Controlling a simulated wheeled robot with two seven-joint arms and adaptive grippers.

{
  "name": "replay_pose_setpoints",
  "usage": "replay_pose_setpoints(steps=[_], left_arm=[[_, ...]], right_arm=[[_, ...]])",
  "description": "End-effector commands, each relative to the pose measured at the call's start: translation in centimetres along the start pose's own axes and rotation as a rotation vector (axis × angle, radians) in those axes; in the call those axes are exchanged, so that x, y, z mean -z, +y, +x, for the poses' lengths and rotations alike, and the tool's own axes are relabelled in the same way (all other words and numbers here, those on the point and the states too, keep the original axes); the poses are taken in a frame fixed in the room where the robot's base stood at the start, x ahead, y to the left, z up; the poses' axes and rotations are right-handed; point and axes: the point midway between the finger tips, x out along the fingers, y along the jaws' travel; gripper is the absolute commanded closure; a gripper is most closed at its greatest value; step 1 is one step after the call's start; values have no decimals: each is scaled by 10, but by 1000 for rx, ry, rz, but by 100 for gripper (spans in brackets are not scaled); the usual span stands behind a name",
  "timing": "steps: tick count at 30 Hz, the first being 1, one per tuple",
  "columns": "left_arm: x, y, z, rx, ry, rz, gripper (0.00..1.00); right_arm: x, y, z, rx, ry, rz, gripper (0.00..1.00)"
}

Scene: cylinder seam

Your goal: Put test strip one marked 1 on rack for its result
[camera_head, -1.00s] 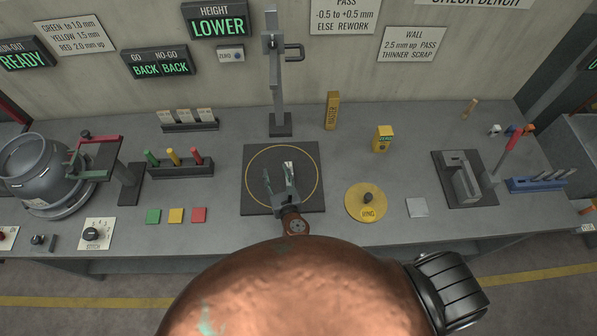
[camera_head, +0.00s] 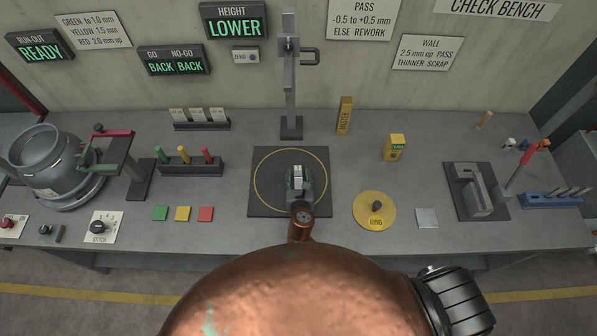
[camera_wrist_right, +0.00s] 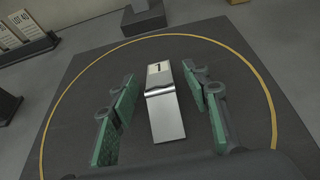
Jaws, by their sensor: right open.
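The test strip (camera_wrist_right: 164,105) is a shiny metal piece with a white label marked 1 at its far end. It is over the dark mat (camera_head: 262,205) with the yellow circle. In the head view the strip (camera_head: 297,178) shows pale at my right gripper (camera_head: 299,180). In the right wrist view the gripper (camera_wrist_right: 163,108) is open, its green-padded fingers on either side of the strip with gaps. A rack (camera_head: 190,168) with green, yellow and red-topped pegs stands left of the mat. My left gripper is out of view.
A tall stand (camera_head: 290,90) rises behind the mat. A yellow ring disc (camera_head: 365,212) and a blue holder (camera_head: 550,201) are to the right.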

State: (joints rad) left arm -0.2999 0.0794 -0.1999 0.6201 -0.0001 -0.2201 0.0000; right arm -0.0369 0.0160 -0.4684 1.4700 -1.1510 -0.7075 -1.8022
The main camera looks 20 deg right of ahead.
Motion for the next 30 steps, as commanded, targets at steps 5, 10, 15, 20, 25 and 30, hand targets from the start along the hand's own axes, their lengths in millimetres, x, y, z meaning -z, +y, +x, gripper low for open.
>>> replay_pose_setpoints(steps=[5, 10, 15, 20, 25, 30], left_arm=[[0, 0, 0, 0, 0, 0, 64], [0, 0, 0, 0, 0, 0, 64], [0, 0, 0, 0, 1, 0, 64], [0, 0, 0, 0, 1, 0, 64], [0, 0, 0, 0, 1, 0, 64], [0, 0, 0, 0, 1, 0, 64]], right_arm=[[0, 0, 0, -1, 0, 0, 59], [0, 0, 0, -1, 0, 0, 70], [0, 0, 0, -1, -1, -1, 82], [0, 0, 0, -1, -1, -1, 93], [0, 0, 0, -1, -1, -1, 100], [-1, 0, 0, -1, -2, -1, 100]])
